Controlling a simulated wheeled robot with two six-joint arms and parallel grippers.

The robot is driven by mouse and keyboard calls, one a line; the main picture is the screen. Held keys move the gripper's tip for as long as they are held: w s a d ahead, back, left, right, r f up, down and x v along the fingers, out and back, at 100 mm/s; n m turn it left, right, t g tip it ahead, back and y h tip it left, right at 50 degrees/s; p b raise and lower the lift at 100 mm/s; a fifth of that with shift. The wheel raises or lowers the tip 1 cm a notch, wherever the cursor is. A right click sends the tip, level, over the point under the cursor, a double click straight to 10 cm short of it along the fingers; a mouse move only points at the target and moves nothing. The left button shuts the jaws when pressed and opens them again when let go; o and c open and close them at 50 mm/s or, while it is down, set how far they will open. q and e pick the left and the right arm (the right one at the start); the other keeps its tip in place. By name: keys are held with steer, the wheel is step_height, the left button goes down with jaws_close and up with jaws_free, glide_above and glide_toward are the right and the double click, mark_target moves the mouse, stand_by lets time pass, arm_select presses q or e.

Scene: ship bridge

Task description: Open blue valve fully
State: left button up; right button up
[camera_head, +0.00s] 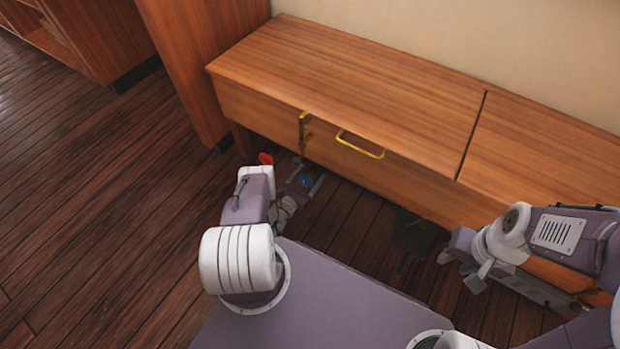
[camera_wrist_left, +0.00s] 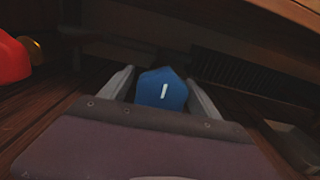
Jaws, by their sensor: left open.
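A blue valve knob (camera_head: 306,181) is low down under the front of the wooden bench. In the left wrist view the blue knob (camera_wrist_left: 160,95) has a short white mark, slightly tilted from vertical. My left gripper (camera_head: 307,185) is open, with one finger on each side of the blue knob. Whether the fingers touch it cannot be told. A red knob (camera_head: 266,158) is to the left of the blue one, and it also shows in the left wrist view (camera_wrist_left: 12,58). My right gripper (camera_head: 472,270) is at the right, away from the valves; its jaws are unclear.
The wooden bench (camera_head: 345,85) has a yellow handle (camera_head: 360,146) and a yellow bracket (camera_head: 304,126) on its front. Its front overhangs the valve area. A dark object (camera_head: 413,234) lies on the floor below. The plank floor (camera_head: 90,200) at the left is clear.

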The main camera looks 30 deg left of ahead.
arm_select(q)
steer(key=shift+w, duration=0.1)
steer(key=c, duration=1.3)
